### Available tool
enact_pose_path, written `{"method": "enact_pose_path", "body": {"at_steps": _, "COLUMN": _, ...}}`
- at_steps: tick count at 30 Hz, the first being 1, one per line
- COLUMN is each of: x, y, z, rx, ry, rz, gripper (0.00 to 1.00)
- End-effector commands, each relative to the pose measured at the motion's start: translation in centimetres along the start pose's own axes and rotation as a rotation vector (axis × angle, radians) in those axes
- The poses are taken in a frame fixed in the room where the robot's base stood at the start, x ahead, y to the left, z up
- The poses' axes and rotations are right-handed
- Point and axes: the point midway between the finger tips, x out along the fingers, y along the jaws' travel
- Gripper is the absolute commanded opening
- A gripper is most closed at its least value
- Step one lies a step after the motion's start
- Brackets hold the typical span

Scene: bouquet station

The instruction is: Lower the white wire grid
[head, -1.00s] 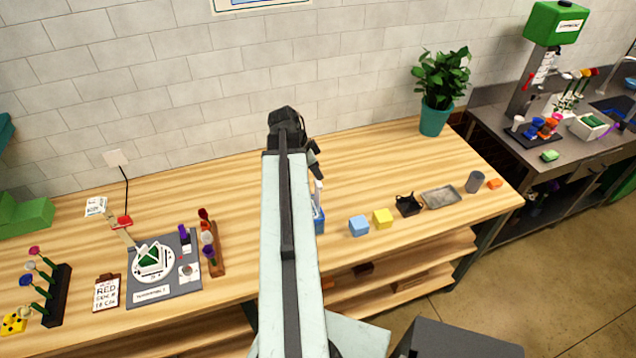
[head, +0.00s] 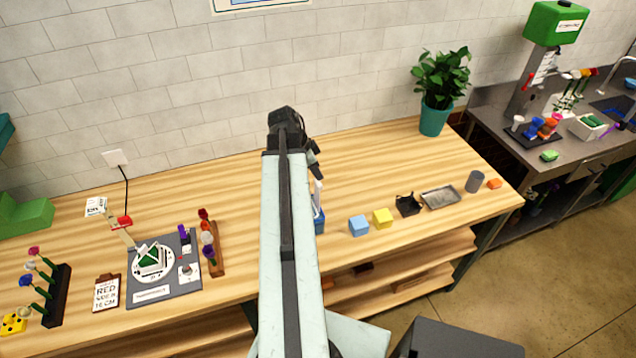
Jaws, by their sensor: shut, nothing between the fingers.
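A small white frame (head: 139,262) sits around a green block (head: 150,258) on a round white disc (head: 137,273), on the dark grey station mat (head: 190,290) at the left. It is likely the white wire grid; its wires are too small to make out, and I cannot tell whether it is raised or tilted. My gripper (head: 318,174) is over the middle of the table, well to the right of the station. It points down, shut and empty, mostly seen from behind my arm.
A blue holder (head: 319,222) with a white stick is partly hidden by my arm. Blue (head: 359,226) and yellow (head: 382,218) cubes, a black holder (head: 408,205) and a grey tray (head: 440,198) stand to the right. A flower rack (head: 60,292) stands far left. The back-centre tabletop is clear.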

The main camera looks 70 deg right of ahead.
Motion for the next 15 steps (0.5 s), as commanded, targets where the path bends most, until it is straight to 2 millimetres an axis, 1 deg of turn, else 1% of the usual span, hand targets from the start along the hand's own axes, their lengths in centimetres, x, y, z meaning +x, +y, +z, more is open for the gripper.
{"method": "enact_pose_path", "body": {"at_steps": 15, "x": 1.6, "y": 0.0, "z": 0.7, "rx": 0.000, "ry": 0.000, "rz": 0.000, "gripper": 0.00}}
